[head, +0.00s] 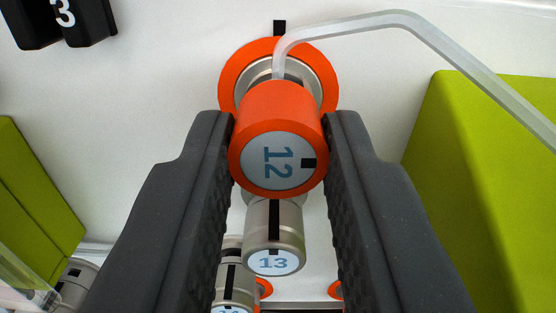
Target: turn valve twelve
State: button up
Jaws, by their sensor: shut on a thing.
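Valve twelve (262,175) is an orange knob with a pale round face in the upper middle of the head view. The "12" on its face lies turned on its side, and a black mark sits at the right of the face. Behind it is an orange and silver ring (232,80) on the white panel, with a black mark at its top. My gripper (278,150) has one dark finger on each side of the knob, shut on it near the fingertips.
A silver valve labelled 13 (273,263) hangs just below, between my fingers, with another silver valve (232,290) below it. A clear bent tube (400,22) runs from behind the knob to the right. Green blocks (500,170) stand at both sides.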

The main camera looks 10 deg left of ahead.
jog(key=n+p, duration=0.2)
jog(key=n, duration=0.2)
jog(key=shift+r, duration=0.1)
jog(key=n+p, duration=0.2)
jog(key=n, duration=0.3)
jog(key=shift+d, duration=0.1)
jog(key=n, duration=0.5)
jog(key=shift+f, duration=0.2)
jog(key=shift+f+n+b, duration=0.1)
jog(key=shift+n+b, duration=0.2)
jog(key=shift+n, duration=1.6)
jog(key=shift+f, duration=0.1)
jog(key=o, duration=0.9)
jog(key=shift+o, duration=0.5)
jog(key=shift+r, duration=0.25)
